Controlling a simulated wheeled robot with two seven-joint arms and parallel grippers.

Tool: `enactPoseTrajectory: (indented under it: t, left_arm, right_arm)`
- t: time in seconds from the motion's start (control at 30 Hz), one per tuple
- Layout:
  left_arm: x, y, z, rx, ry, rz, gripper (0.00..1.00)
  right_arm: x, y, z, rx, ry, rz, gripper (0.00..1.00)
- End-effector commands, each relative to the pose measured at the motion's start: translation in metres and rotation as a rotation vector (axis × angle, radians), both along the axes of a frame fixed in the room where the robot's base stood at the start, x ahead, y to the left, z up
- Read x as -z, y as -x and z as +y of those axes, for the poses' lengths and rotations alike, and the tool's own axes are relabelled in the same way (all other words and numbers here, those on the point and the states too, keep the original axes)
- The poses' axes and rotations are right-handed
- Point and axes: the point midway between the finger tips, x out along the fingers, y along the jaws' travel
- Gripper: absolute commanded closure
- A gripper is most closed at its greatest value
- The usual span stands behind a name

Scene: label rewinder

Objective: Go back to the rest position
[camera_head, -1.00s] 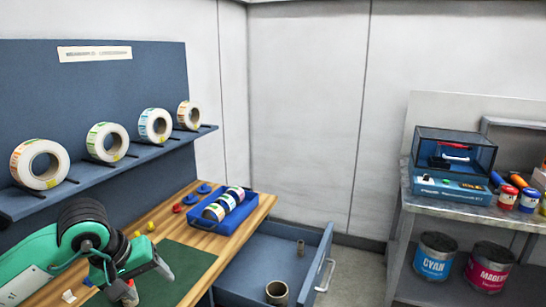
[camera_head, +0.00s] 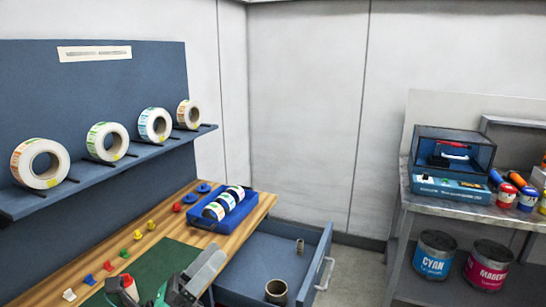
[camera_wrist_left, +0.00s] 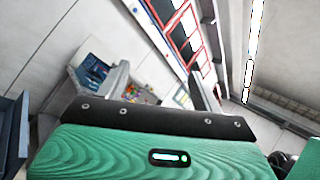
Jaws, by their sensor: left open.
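My left gripper (camera_head: 196,277) is at the bottom of the head view, above the front of the workbench beside the green mat (camera_head: 145,277). Its two fingers stand well apart with nothing between them in the left wrist view (camera_wrist_left: 162,88). That view faces away from the bench, toward the walls and a red-framed window-like structure (camera_wrist_left: 185,35). My right gripper is not in view.
A blue tray (camera_head: 226,222) with label rolls sits on the bench (camera_head: 175,222), above an open drawer (camera_head: 285,257) holding cores. Coloured pegs line the bench. Label rolls (camera_head: 40,163) hang on the shelf. A metal table (camera_head: 440,206) stands right, past clear floor.

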Motion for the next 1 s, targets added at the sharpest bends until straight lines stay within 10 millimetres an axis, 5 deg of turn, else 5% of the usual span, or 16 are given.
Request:
enactPoseTrajectory:
  t: [0.17,0.3,0.43,0.6,0.7,1.0]
  left_arm:
    - [0.046,-0.022,0.053,-0.103,0.442,0.438,0.33]
    - [0.109,-0.025,0.092,-0.21,0.784,0.773,0.33]
    - [0.181,-0.006,0.119,-0.336,1.095,1.072,0.33]
    - [0.274,0.05,0.136,-0.555,1.47,1.42,0.33]
    - [0.311,0.088,0.137,-0.683,1.639,1.571,0.33]
    - [0.372,0.191,0.125,-1.037,1.959,1.859,0.33]
  right_arm:
    - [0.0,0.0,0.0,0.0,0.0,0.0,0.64]
    - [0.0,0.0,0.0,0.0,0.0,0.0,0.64]
    - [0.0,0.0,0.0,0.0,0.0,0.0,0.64]
    - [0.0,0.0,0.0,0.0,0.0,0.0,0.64]
    - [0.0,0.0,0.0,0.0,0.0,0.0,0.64]
    - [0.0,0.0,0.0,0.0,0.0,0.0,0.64]
